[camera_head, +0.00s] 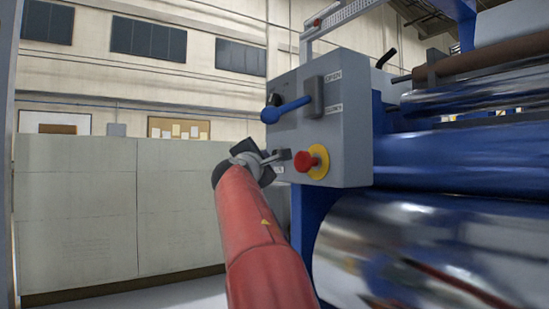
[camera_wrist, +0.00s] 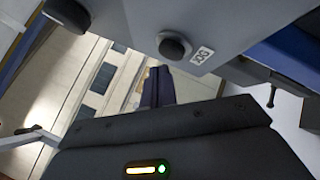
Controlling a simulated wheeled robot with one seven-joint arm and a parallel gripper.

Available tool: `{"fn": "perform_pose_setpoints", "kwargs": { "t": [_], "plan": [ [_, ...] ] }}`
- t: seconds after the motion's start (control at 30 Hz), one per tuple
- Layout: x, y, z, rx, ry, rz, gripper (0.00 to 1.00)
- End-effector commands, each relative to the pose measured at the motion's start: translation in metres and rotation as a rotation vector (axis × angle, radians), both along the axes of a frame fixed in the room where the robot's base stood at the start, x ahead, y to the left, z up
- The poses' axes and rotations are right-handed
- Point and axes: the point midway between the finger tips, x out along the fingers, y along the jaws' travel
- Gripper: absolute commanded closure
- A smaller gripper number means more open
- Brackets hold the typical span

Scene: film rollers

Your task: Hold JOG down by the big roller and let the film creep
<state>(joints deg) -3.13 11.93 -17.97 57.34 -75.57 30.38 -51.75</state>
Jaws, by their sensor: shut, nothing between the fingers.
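The JOG button (camera_wrist: 174,46) is a round dark knob on the grey control box (camera_head: 345,115), beside a white JOG label (camera_wrist: 201,56) in the wrist view. My gripper (camera_head: 284,155) is at the lower left of the box face in the head view and hides the button there. Its dark fingers (camera_wrist: 157,86) are shut and empty. In the wrist view their tips appear just below the button, with a small gap in the picture; I cannot tell the depth. The big roller (camera_head: 430,250) is shiny metal at the lower right, with blue film (camera_head: 450,160) above it.
A red emergency knob on a yellow base (camera_head: 312,162) sits close right of my gripper. A blue-handled lever (camera_head: 286,110) juts out above it. A grey handle (camera_head: 314,97) stands between OPEN and another label. Pale panels (camera_head: 75,215) stand behind on the left.

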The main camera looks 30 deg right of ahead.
Motion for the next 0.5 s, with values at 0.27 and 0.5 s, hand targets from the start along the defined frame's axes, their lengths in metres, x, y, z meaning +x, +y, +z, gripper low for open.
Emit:
{"fn": "perform_pose_setpoints", "kwargs": {
  "t": [0.27,0.5],
  "plan": [
    [0.0,0.007,-0.001,0.0,-0.001,0.002,1.0],
    [0.0,0.031,-0.001,0.0,0.0,0.004,1.0]
  ]
}}
